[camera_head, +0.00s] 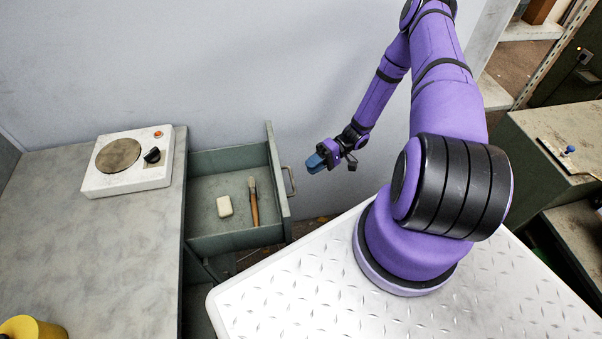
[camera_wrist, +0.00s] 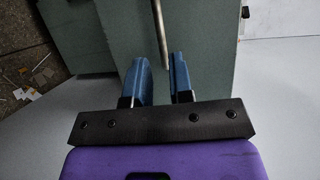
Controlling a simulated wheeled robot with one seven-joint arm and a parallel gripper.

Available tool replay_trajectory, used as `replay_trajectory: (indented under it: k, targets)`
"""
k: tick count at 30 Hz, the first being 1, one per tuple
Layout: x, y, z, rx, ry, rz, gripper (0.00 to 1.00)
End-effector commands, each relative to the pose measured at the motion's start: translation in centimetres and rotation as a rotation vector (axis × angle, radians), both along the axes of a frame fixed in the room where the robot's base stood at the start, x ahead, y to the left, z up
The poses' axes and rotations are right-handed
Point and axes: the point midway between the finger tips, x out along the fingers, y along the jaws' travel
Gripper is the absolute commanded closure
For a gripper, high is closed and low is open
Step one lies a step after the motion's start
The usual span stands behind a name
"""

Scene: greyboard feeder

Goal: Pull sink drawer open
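The grey-green drawer (camera_head: 235,240) is pulled out from the counter on the left, with its inside showing. Its bar handle (camera_head: 291,180) is on the front panel, facing right. A white block (camera_head: 224,206) and a wooden-handled brush (camera_head: 254,205) lie inside the drawer. My gripper (camera_head: 312,162) is to the right of the handle and apart from it. In the wrist view, the blue fingers of my gripper (camera_wrist: 160,75) are spread with an empty gap. The metal handle (camera_wrist: 160,35) shows just beyond the fingertips, in line with the gap.
A white hotplate (camera_head: 128,165) stands on the grey counter (camera_head: 90,250). A yellow object (camera_head: 32,328) is at the bottom left. A wall is behind the drawer. A green cabinet (camera_head: 540,160) stands at the right. The space between drawer front and my gripper is clear.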

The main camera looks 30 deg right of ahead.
Motion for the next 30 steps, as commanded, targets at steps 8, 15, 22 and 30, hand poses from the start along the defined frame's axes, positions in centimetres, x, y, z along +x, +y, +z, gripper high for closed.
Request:
replay_trajectory:
  k: [8,15,22,30]
  targets:
    - [0.1,-2.3,0.4,0.000,0.000,0.000,0.79]
    - [0.1,-2.4,0.4,0.000,0.000,0.000,0.79]
    - [0.1,-2.3,0.4,0.001,0.000,0.000,0.79]
    - [0.1,-2.3,0.4,0.001,0.001,0.000,0.79]
